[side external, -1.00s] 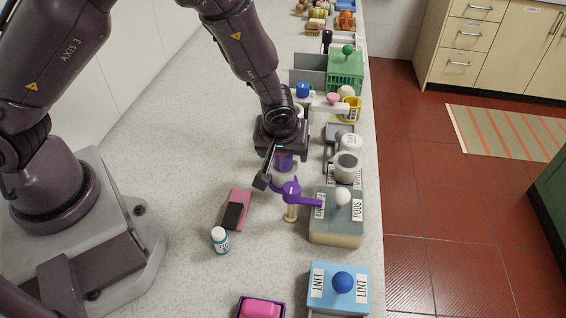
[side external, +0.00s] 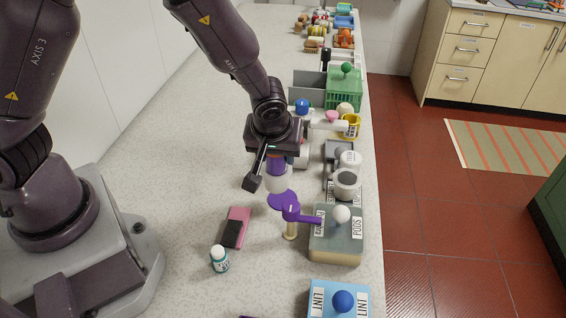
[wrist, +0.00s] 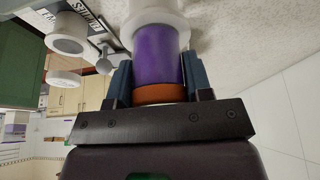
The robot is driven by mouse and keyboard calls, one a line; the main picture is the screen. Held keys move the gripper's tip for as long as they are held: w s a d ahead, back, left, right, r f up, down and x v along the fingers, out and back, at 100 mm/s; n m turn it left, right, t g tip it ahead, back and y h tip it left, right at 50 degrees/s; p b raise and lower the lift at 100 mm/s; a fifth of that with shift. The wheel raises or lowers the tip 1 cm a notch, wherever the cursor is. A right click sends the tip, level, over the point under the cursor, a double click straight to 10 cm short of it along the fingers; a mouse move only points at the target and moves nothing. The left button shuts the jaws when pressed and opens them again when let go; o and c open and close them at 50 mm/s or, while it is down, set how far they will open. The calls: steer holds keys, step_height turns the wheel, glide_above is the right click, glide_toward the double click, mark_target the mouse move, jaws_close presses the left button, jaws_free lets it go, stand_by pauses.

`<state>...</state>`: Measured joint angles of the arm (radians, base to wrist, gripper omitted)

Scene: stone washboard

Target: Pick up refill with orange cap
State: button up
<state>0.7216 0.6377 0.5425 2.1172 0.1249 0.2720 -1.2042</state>
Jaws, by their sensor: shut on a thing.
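The refill is a purple cylinder (wrist: 158,55) with an orange cap (wrist: 160,94) and a white end (wrist: 155,18). My gripper (wrist: 157,78) is shut on it, one finger on each side, with the orange cap towards the palm. In the side view my gripper (side external: 270,163) holds the refill (side external: 276,166) with its white end down. It hangs above and slightly left of the round top of a purple holder (side external: 283,201) on a beige post. The cap is hidden in the side view.
A pods box (side external: 338,248) with a white knob stands right of the purple holder. A blue lint box (side external: 338,288) is in front. The counter's left side is clear.

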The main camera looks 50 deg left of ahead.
mark_target(262, 173)
steer(key=s+r, duration=0.1)
steer(key=r, duration=0.1)
steer(key=s+r, duration=0.2)
steer(key=shift+s+r, duration=0.15)
steer(key=shift+s, duration=0.1)
steer(key=shift+s+a+r, duration=0.65)
steer(key=shift+s+r, duration=1.3)
steer(key=shift+s, duration=2.5)
steer(key=w+a+n, duration=0.3)
steer(key=a, duration=0.3)
steer(key=w+a+m, duration=0.1)
steer(key=w+a, duration=0.1)
steer(key=w, duration=0.8)
steer(key=w+a+m, duration=0.2)
steer(key=w, duration=0.8)
steer(key=shift+w, duration=0.4)
